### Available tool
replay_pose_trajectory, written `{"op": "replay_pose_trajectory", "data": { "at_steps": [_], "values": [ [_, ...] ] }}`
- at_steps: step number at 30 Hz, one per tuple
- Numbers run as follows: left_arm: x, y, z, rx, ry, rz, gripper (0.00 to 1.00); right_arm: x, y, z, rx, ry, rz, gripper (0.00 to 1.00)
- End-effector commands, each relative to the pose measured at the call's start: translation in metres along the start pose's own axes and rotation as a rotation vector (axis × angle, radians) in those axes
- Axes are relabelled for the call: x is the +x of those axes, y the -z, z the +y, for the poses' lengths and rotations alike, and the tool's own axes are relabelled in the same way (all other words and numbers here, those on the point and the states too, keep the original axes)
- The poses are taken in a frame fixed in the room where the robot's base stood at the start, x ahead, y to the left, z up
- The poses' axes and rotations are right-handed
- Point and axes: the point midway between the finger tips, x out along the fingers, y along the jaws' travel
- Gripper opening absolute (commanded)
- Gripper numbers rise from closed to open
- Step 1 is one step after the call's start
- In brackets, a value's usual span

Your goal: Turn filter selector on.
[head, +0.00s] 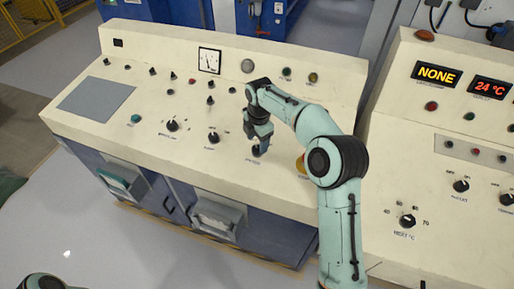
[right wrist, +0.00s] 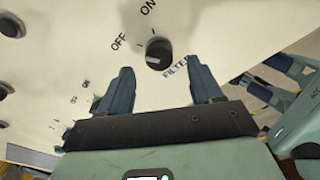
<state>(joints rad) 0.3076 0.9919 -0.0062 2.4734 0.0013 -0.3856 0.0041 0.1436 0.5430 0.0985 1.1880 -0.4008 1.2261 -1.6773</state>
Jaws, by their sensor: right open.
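The filter selector is a black round knob (right wrist: 158,52) on the cream panel, with OFF and ON printed beside it and the word FILTER partly hidden by a finger. A pale mark shows on the knob, but I cannot tell for sure which label it points at. My right gripper (right wrist: 160,70) is open and empty, its two fingers apart, with the knob in the gap just beyond the fingertips. In the head view the right gripper (head: 259,146) points down at the selector (head: 256,152), partly covering it. My left gripper is not in view.
Other black knobs stand to the left on the same panel (head: 100,55), one close by (head: 213,138). A yellow-orange button (head: 301,164) is just right, partly behind my arm. A second console (head: 385,180) with displays stands at the right.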

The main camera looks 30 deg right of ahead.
Motion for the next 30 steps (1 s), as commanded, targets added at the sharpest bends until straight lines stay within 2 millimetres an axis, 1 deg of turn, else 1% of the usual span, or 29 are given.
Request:
{"op": "replay_pose_trajectory", "data": {
  "at_steps": [1, 6, 11, 18, 19, 20, 21, 24, 30],
  "values": [
    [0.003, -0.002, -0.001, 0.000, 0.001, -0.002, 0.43, 0.011, 0.000, -0.001, 0.000, 0.002, 0.000, 0.65],
    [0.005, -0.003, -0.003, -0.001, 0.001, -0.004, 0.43, 0.031, 0.000, 0.000, 0.001, 0.001, 0.000, 0.65],
    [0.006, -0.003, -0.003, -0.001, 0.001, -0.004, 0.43, 0.038, 0.000, 0.000, 0.001, -0.002, 0.000, 0.65],
    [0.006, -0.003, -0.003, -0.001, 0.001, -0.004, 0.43, 0.038, 0.000, 0.001, 0.001, -0.002, 0.000, 0.65],
    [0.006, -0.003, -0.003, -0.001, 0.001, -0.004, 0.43, 0.038, 0.000, 0.001, 0.001, -0.002, 0.000, 0.62],
    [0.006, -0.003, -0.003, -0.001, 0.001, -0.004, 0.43, 0.038, 0.000, 0.001, 0.001, -0.002, 0.000, 0.52],
    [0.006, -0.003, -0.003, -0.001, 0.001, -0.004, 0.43, 0.038, 0.000, 0.001, 0.001, -0.002, 0.000, 0.39],
    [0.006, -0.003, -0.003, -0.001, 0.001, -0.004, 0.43, 0.038, 0.000, 0.001, 0.001, -0.002, 0.000, 0.09],
    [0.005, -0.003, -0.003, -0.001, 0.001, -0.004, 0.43, 0.037, 0.000, 0.001, 0.008, -0.003, 0.000, 0.09]
  ]
}}
